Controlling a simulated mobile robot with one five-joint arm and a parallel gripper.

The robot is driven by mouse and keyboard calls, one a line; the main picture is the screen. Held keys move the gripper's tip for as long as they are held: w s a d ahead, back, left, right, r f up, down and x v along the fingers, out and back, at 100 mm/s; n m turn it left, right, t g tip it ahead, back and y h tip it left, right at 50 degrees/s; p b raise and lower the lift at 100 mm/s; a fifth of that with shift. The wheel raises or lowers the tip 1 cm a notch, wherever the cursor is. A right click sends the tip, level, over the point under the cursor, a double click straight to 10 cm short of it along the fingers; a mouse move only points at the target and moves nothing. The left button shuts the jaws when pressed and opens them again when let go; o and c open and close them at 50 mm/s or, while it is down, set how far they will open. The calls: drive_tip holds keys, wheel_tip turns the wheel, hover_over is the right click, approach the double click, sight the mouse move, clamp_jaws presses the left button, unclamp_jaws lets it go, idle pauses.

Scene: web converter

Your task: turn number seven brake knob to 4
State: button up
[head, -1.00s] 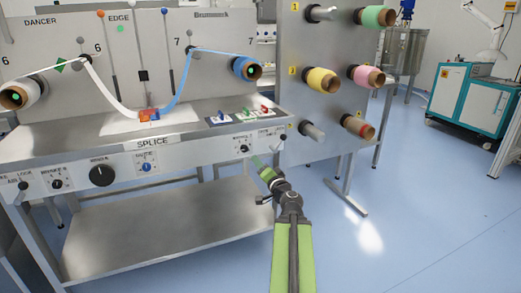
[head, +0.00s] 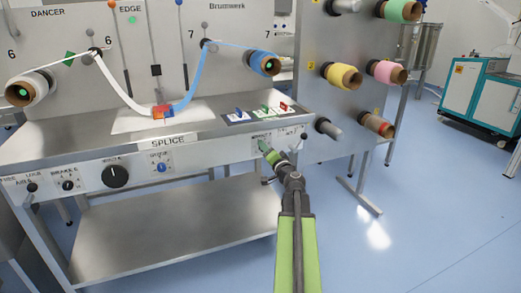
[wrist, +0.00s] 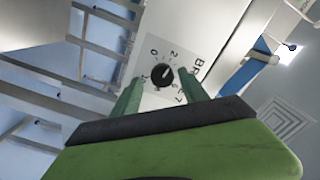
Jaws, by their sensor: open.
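The brake 7 knob (wrist: 163,75) is a round black knob with a white pointer mark. It sits on a pale label with a number scale and "BRAKE 7" text, seen rotated in the wrist view. The mark appears to lean toward the 2 side; its exact reading is too small to tell. My gripper (wrist: 159,77) is open, with one green finger on each side of the knob and gaps visible. Contact or depth cannot be told. In the head view my gripper (head: 262,147) is at the right of the console front and hides the knob.
The console front (head: 210,155) also carries the brake 6 knob (head: 68,185), a large black knob (head: 115,176) and a blue knob (head: 161,168). A small black lever (head: 304,136) is just right of my gripper.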

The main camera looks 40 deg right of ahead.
drive_tip(key=shift+w+a, duration=0.15)
drive_tip(key=shift+a, duration=0.1)
clamp_jaws()
drive_tip(key=shift+m, duration=5.1)
unclamp_jaws()
